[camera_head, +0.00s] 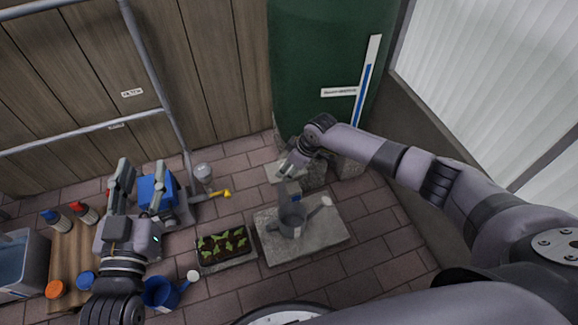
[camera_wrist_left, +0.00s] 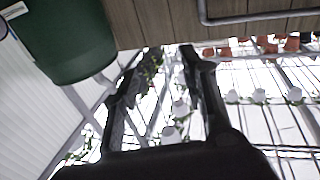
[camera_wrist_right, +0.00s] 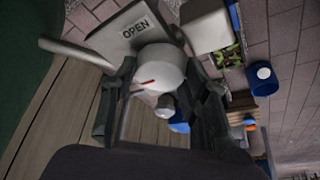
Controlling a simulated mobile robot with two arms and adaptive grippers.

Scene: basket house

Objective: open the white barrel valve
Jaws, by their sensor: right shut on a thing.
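The dark green barrel (camera_head: 325,60) stands against the wooden wall. Its white valve (camera_wrist_right: 158,72) shows in the right wrist view as a round white body with a red mark, in front of a plate reading OPEN (camera_wrist_right: 137,28). My right gripper (camera_head: 292,162) is low at the barrel's front. Its fingers close around the white valve from both sides and hide its edges. In the head view the hand covers most of the valve. My left gripper (camera_head: 141,168) is open and empty at the left, away from the barrel, which also shows in its wrist view (camera_wrist_left: 60,40).
A grey watering can (camera_head: 292,222) stands on a stone slab (camera_head: 330,240) below the valve. A metal pipe rail (camera_head: 150,60) runs along the wall.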

